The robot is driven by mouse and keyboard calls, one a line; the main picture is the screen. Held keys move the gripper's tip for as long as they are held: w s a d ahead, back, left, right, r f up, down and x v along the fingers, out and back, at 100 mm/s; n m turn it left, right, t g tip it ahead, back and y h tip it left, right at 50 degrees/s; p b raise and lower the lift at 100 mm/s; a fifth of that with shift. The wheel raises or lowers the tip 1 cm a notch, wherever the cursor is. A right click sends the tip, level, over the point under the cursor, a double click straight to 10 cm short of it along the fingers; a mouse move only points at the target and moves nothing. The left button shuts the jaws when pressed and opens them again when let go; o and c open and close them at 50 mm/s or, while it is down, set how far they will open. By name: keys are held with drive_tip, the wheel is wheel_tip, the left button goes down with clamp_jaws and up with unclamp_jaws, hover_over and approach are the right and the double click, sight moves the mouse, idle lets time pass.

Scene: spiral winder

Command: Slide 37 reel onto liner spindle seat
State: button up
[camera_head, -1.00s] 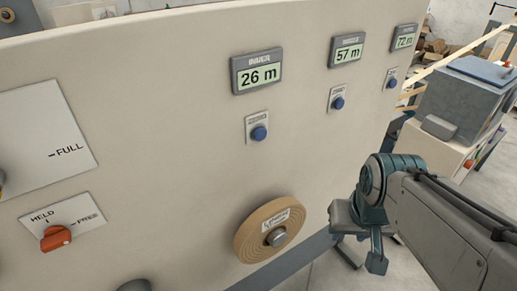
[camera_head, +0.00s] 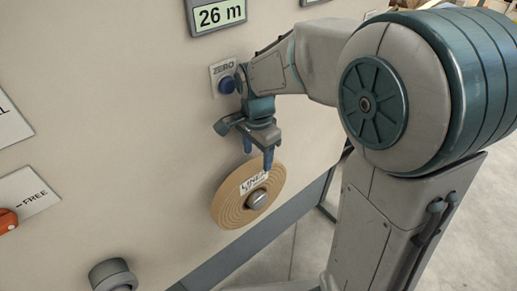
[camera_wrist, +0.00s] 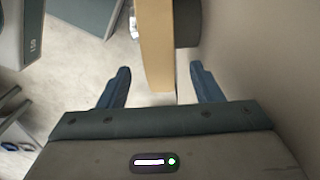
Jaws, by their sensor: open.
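A tan wound reel (camera_head: 228,203) hangs on a silver-ended spindle (camera_head: 257,199) on the beige machine panel. Its white label (camera_head: 254,183) seems to read LINER; I see no 37. My gripper (camera_head: 258,152) is open just above the reel, with its fingers pointing down. In the wrist view the reel's edge (camera_wrist: 154,45) lies between the open fingers (camera_wrist: 162,85), with visible gaps on both sides. A dark grey round part (camera_wrist: 187,22) shows between the reel and the panel; I cannot tell whether it is the seat.
The panel carries a 26 m display (camera_head: 219,14), a blue ZERO button (camera_head: 227,85) close to my wrist, an orange knob (camera_head: 8,221) beside FREE, and a grey round knob (camera_head: 112,276). Floor is open right of the panel (camera_head: 305,245).

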sight(259, 170)
drive_tip(key=shift+f, duration=3.55)
clamp_jaws()
drive_tip(key=c, duration=1.1)
unclamp_jaws()
drive_tip(key=shift+w+r, duration=0.1)
clamp_jaws()
drive_tip(key=shift+d, duration=0.15)
